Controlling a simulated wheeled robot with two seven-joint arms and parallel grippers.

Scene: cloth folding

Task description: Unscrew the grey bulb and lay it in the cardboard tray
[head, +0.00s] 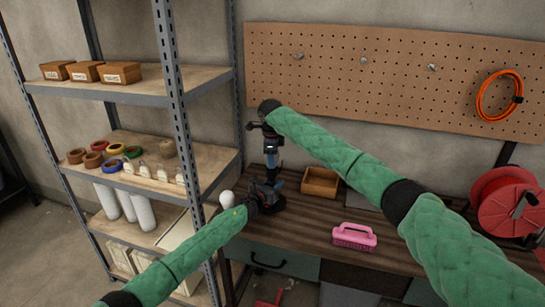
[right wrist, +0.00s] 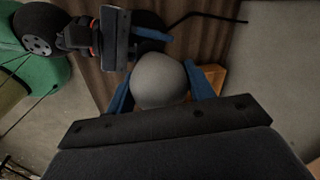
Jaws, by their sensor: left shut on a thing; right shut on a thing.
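The grey bulb (right wrist: 160,78) sits between the two blue fingers of my right gripper (right wrist: 163,88), which is shut on it. In the head view my right gripper (head: 271,160) points down above the bench; the bulb cannot be made out clearly there. My left gripper (head: 270,191) is lower, just below the right one, and is shut on a dark thing that is mostly hidden, seen behind the bulb in the right wrist view. Whether the bulb still touches that dark thing is hidden. The cardboard tray (head: 320,183) stands on the bench to the right of both grippers and looks empty.
The wooden bench (head: 300,226) carries a pink brush (head: 354,236) and a red cable reel (head: 508,204). A pale round bulb (head: 227,198) shows left of my left gripper. A metal shelf (head: 207,82) stands close on the left. A pegboard (head: 390,75) backs the bench.

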